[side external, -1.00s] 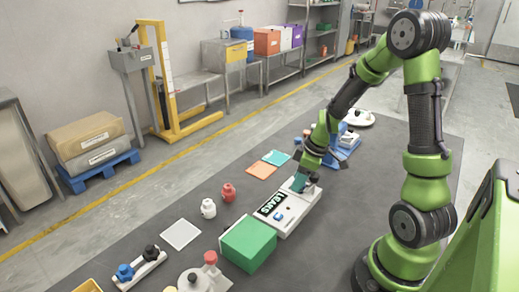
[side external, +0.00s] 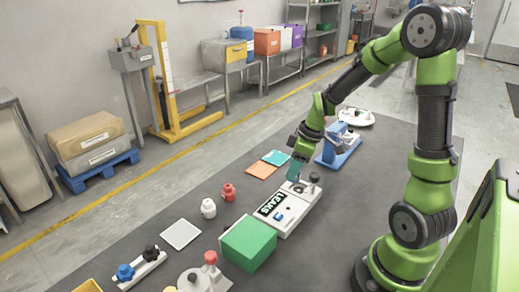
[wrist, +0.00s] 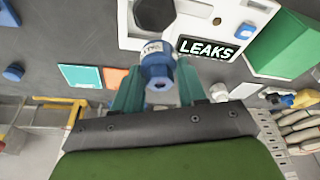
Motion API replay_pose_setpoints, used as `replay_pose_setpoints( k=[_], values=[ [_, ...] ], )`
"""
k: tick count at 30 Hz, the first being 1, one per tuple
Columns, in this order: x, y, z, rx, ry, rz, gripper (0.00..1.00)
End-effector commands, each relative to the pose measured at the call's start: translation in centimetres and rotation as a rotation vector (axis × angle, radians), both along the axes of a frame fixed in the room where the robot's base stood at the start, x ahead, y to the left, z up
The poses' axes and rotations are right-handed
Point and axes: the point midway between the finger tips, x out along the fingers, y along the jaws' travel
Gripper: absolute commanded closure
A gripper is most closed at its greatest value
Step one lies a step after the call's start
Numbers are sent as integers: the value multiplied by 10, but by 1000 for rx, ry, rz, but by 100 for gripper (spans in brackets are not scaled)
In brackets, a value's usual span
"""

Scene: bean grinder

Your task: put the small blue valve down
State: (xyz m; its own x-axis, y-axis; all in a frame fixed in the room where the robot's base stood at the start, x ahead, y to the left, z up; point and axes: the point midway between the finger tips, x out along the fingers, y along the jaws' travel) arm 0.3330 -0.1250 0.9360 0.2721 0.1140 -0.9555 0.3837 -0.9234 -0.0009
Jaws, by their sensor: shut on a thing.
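A small blue valve (wrist: 158,72) with a white label is between the teal fingers of my gripper (wrist: 156,92) in the wrist view. My gripper is shut on it. The white LEAKS board (wrist: 225,22) is just past the valve, with a dark round knob (wrist: 155,12) and a small blue part (wrist: 245,31) on it. In the side view, my gripper (side external: 294,172) is at the far-left edge of the LEAKS board (side external: 297,217), beside its dark knob (side external: 315,179). The held valve is hard to make out there, and I cannot tell whether it touches anything.
A green box (side external: 250,243) stands against the board's near end. Orange (side external: 262,170) and teal (side external: 275,157) squares lie left of my gripper. White (side external: 208,208) and red (side external: 229,192) valves stand further left. A blue stand (side external: 338,149) is behind. The dark mat (side external: 362,195) is clear on the right.

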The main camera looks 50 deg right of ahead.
Motion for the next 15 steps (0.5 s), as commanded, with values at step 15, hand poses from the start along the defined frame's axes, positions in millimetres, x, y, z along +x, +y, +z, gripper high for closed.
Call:
replay_pose_setpoints(
  k=[15],
  values=[
    [105,-33,-24,-2,-2,1,95]
  ],
)
